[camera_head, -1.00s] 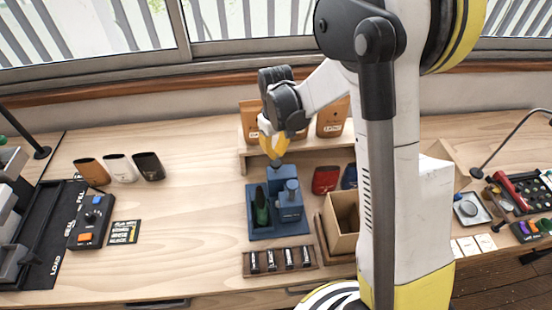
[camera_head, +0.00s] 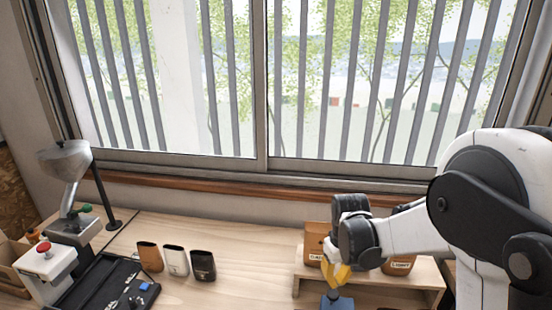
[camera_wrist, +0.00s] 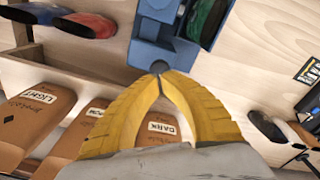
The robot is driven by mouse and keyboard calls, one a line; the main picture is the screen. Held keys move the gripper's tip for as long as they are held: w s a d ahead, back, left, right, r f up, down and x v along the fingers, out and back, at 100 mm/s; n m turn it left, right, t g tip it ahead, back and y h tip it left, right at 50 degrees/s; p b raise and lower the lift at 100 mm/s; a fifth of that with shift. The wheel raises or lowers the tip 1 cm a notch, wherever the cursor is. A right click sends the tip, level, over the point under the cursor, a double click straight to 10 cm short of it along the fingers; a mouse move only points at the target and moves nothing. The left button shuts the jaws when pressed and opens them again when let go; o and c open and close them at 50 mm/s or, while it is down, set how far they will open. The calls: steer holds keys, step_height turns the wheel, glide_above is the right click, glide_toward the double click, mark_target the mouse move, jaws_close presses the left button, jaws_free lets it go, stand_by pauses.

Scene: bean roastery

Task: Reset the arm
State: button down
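My gripper (camera_head: 336,277) hangs over the bench in front of the small wooden shelf in the head view. In the wrist view its two yellow fingers (camera_wrist: 160,76) bow outward and meet at the tips. A blue stand (camera_wrist: 150,50) with a dark round knob lies just beyond the fingertips. I cannot tell whether the tips touch the knob. I see nothing clearly held between the fingers. Only the top of the blue stand (camera_head: 342,304) shows at the lower edge of the head view. A green object (camera_wrist: 207,22) sits in the stand.
Brown labelled pouches (camera_wrist: 32,110) stand on the wooden shelf (camera_head: 427,272), close to my gripper. Three cups (camera_head: 175,260) stand to the left on the bench. A grey-white machine (camera_head: 62,255) and black tray are at far left. The window (camera_head: 265,90) is behind.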

steer(key=s+r+m+t+b, duration=0.1)
steer(key=s+m+t+b, duration=0.2)
steer(key=s+b, duration=1.1)
steer(key=s+t, duration=0.3)
steer(key=s, duration=0.1)
steer(key=shift+s+t, duration=0.2)
steer(key=shift+t, duration=0.2)
